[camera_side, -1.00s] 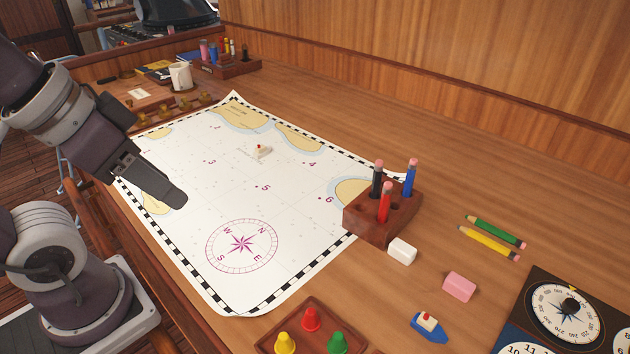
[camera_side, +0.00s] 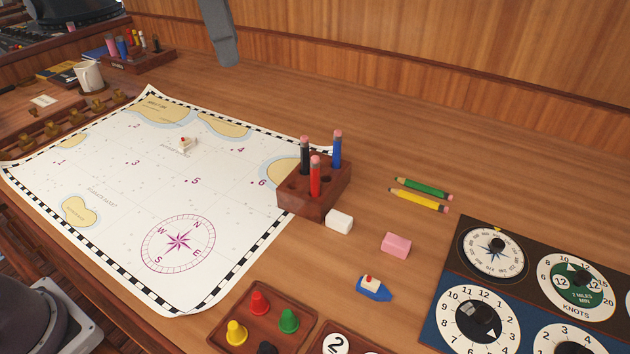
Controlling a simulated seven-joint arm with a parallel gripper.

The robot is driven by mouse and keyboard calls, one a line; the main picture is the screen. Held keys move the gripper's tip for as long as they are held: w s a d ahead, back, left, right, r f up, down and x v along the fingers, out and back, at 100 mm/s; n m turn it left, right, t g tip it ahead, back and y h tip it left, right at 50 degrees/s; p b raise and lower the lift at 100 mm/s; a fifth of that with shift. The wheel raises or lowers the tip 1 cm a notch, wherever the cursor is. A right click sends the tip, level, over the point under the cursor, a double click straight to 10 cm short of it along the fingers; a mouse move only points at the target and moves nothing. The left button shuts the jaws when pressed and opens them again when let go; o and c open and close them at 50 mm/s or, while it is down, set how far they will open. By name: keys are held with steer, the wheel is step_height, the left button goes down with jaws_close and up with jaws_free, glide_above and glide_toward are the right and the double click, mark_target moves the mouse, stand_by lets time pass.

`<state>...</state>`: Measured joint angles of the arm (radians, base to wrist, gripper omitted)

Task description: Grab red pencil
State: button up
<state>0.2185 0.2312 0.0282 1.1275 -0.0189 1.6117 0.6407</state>
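The red pencil (camera_side: 315,177) stands upright in a dark wooden holder block (camera_side: 303,207), eraser end up. A black pencil (camera_side: 305,157) and a blue pencil (camera_side: 336,150) stand in the same block behind it. The end of my gripper (camera_side: 222,45) hangs at the top of the picture, left of and well above the block, apart from all pencils. Only its grey lower end shows; the rest is cut off by the top edge, and I cannot tell its finger gap.
Green (camera_side: 424,188) and yellow (camera_side: 418,200) pencils lie right of the block. A white eraser (camera_side: 339,221), a pink eraser (camera_side: 396,245) and a toy boat (camera_side: 373,288) lie in front. A chart (camera_side: 120,220) covers the left; a dial panel (camera_side: 455,270) is at right.

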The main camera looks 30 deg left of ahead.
steer(key=w+d+f+m+g, duration=0.1)
steer(key=w+d+f+m, duration=0.2)
steer(key=w+d+f, duration=0.15)
steer(key=m+g, duration=0.1)
steer(key=m, duration=0.1)
glide_above(316, 180)
step_height(316, 180, down, 5)
steer(key=shift+y, duration=0.3)
steer(key=f, duration=1.6)
steer(key=shift+w+a+f, duration=0.2)
steer(key=shift+w+f, duration=0.1)
steer(key=shift+f, duration=0.05)
jaws_close()
